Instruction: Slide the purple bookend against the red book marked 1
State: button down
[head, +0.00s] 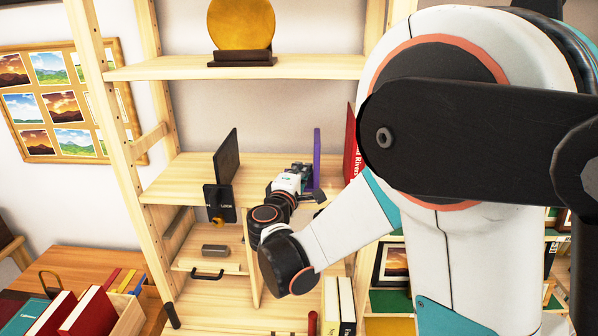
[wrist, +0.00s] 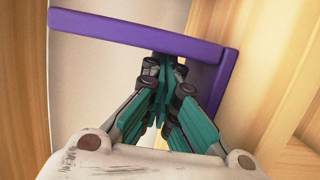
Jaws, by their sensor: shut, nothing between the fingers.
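The purple bookend (head: 317,158) stands upright on the middle shelf. In the wrist view its long upright edge (wrist: 135,33) crosses the top, and its base runs down the right. A red book (head: 350,145) stands to its right, with a visible gap between them; my arm hides much of the book, and I cannot see a number on it. My gripper (head: 307,177) is shut and empty on the bookend's left side. In the wrist view the closed fingertips (wrist: 164,62) are right at the bookend's upright; I cannot tell whether they touch.
A gold disc (head: 241,25) on a stand is on the shelf above. Shelf posts (head: 110,130) rise at the left. My arm covers the right side.

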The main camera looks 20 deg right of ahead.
jog(key=d, duration=0.2)
jog(key=s+d, duration=0.1)
jog(key=d, duration=0.1)
jog(key=s+d, duration=0.1)
jog(key=d, duration=0.1)
jog(key=shift+s+d+b, duration=0.15)
jog(key=shift+d+b, duration=0.15)
jog(key=shift+d, duration=0.1)
jog(key=shift+a, duration=0.1)
